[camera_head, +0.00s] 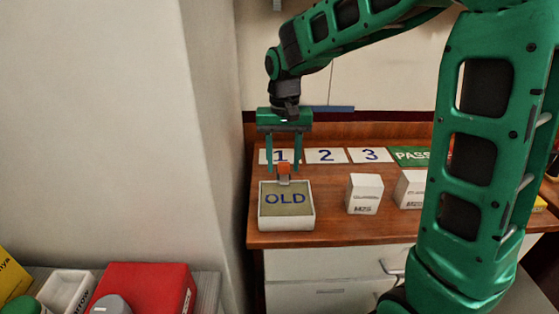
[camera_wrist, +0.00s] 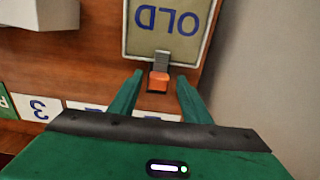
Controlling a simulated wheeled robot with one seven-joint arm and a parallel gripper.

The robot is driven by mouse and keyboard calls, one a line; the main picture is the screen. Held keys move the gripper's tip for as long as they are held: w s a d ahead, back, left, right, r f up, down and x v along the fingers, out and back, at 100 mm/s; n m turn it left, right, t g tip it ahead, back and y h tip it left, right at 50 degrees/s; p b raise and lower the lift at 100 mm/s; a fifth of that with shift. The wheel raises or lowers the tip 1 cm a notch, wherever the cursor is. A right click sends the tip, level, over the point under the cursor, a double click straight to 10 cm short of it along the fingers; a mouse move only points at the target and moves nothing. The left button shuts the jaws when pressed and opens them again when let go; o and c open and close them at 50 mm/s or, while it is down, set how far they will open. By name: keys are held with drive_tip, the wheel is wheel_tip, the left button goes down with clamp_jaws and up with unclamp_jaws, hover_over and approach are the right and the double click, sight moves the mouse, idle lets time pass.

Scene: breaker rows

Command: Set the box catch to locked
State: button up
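A white box (camera_head: 287,222) with an OLD label on its greenish top stands at the left front of the wooden counter. A small catch with an orange tip (camera_head: 284,169) and a grey part sits at the box's far edge. In the wrist view the orange tip (camera_wrist: 158,82) shows beside the OLD top (camera_wrist: 168,29). My gripper (camera_head: 284,165) points down over the catch, open, with one finger on each side and a visible gap to each. In the head view the catch stands up at the edge; I cannot tell whether it is locked.
Cards marked 1 (camera_head: 271,157), 2 (camera_head: 326,156) and 3 (camera_head: 370,155) and a green PASS card (camera_head: 408,155) lie along the back. Two small white boxes (camera_head: 364,194) (camera_head: 409,189) stand to the right. A wall (camera_head: 205,130) rises close on the left.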

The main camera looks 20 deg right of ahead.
sight(284, 164)
drive_tip(key=shift+r, duration=0.25)
wheel_tip(284, 164, up, 10)
drive_tip(key=shift+r, duration=0.15)
idle(0.3)
drive_tip(key=shift+d, duration=0.1)
